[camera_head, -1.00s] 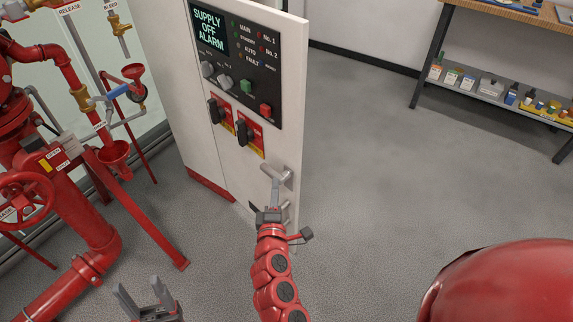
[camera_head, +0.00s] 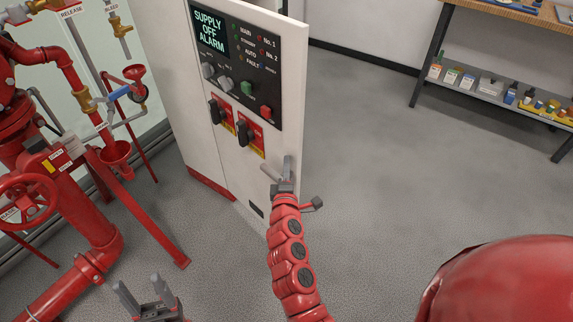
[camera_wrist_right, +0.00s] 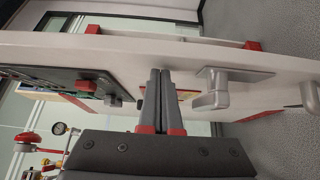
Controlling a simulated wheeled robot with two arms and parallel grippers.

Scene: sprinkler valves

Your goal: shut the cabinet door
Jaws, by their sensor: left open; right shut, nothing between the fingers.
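The white cabinet door (camera_head: 228,165) carries a dark control panel (camera_head: 262,75) reading "SUPPLY OFF ALARM". It seems to stand out from the cabinet body; the size of any gap is hard to tell. A grey lever handle (camera_head: 270,173) is near its outer edge, and it also shows in the right wrist view (camera_wrist_right: 212,98). My right gripper (camera_head: 288,159) is shut and empty at the door's outer edge, beside the handle. In the right wrist view its fingertips (camera_wrist_right: 160,72) overlap the door face; contact is unclear. My left gripper (camera_head: 145,292) is open and empty, low and away from the door.
Red sprinkler pipes and valves (camera_head: 85,200) fill the left side. A shelf unit (camera_head: 485,75) with bottles and boxes stands at the far right. The grey floor (camera_head: 370,160) right of the door is clear.

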